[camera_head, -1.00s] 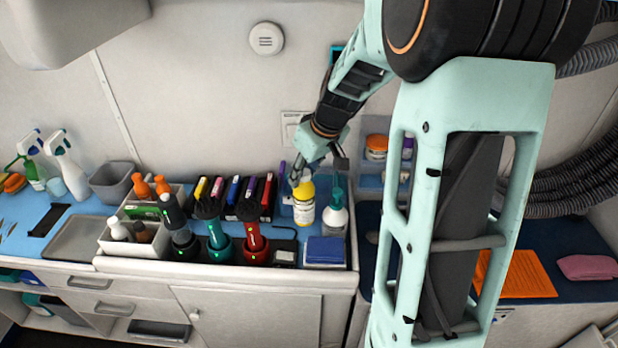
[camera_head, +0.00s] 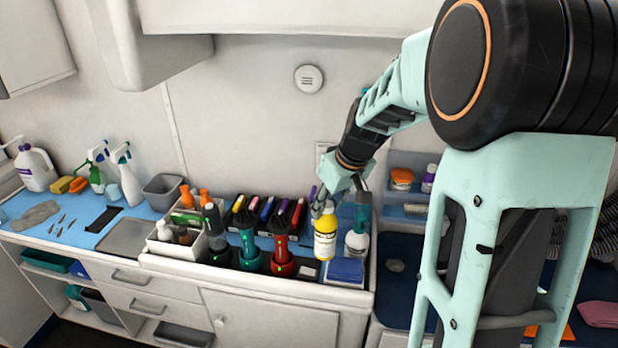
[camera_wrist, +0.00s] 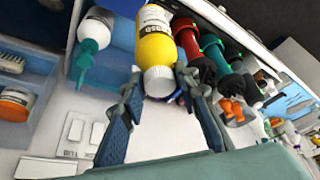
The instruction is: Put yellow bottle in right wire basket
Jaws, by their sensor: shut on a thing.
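The yellow bottle (camera_head: 325,238) has a white label and hangs roughly upright from my gripper (camera_head: 322,208), over the right end of the counter. In the wrist view, my gripper (camera_wrist: 160,85) is shut on the pale cap end of the yellow bottle (camera_wrist: 157,47). A white bottle with a teal top (camera_head: 357,240) stands just right of it. The gap between the yellow bottle's base and the counter is hard to judge. I cannot make out a wire basket in either view.
Red (camera_head: 281,240) and teal (camera_head: 247,245) grooming tools stand close left of the bottle. A blue folded cloth (camera_head: 345,270) lies at the counter's front right corner. A white divided caddy (camera_head: 176,245) is further left. A lower dark-blue surface lies right of the counter.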

